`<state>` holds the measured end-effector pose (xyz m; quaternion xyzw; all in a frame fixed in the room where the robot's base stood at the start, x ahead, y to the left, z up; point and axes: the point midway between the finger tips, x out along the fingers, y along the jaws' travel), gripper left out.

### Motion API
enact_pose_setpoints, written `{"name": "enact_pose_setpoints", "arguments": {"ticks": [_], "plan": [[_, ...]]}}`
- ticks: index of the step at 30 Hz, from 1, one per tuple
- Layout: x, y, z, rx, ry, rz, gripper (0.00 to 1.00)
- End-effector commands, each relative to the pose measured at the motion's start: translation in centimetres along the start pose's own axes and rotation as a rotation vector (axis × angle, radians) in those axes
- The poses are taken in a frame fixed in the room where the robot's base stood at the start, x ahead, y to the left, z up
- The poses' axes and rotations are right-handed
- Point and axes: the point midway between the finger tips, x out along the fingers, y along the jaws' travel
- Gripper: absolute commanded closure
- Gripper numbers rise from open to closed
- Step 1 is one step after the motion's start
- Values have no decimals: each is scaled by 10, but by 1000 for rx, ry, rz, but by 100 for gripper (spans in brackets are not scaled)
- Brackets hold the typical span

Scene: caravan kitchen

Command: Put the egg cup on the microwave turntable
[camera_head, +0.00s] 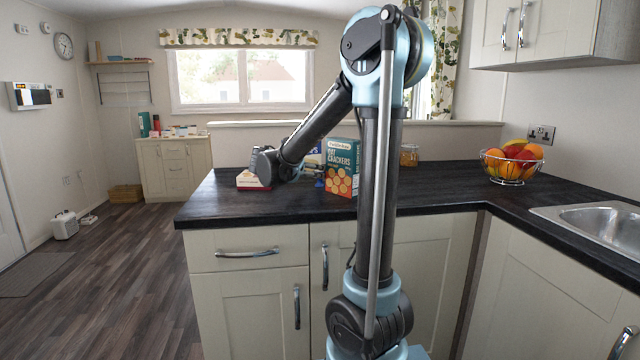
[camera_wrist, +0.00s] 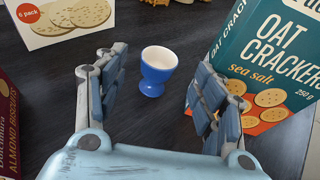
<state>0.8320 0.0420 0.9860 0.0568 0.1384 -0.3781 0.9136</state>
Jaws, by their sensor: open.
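The egg cup (camera_wrist: 157,72) is blue outside and white inside. It stands upright and looks empty on the dark worktop in the wrist view. My gripper (camera_wrist: 160,60) is open and empty, with one finger on each side of the egg cup and visible gaps to both. The egg cup sits a little beyond the space between the fingers. No microwave or turntable shows in either view.
An oat crackers box (camera_wrist: 270,60) stands close by my right finger; it also shows in the head view (camera_head: 342,168). A "6 pack" box (camera_wrist: 65,18) and an almond biscuits box (camera_wrist: 8,125) lie left. A fruit bowl (camera_head: 512,163) and sink (camera_head: 600,222) are farther right.

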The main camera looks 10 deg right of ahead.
Motion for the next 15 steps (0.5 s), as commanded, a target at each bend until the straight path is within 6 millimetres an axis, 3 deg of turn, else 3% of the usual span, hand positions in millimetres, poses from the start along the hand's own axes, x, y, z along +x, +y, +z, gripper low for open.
{"name": "enact_pose_setpoints", "arguments": {"ticks": [10, 15], "plan": [[18, 0, 0, 0, 0, -1, 37], [38, 1, 1, 1, 0, -3, 37]]}}
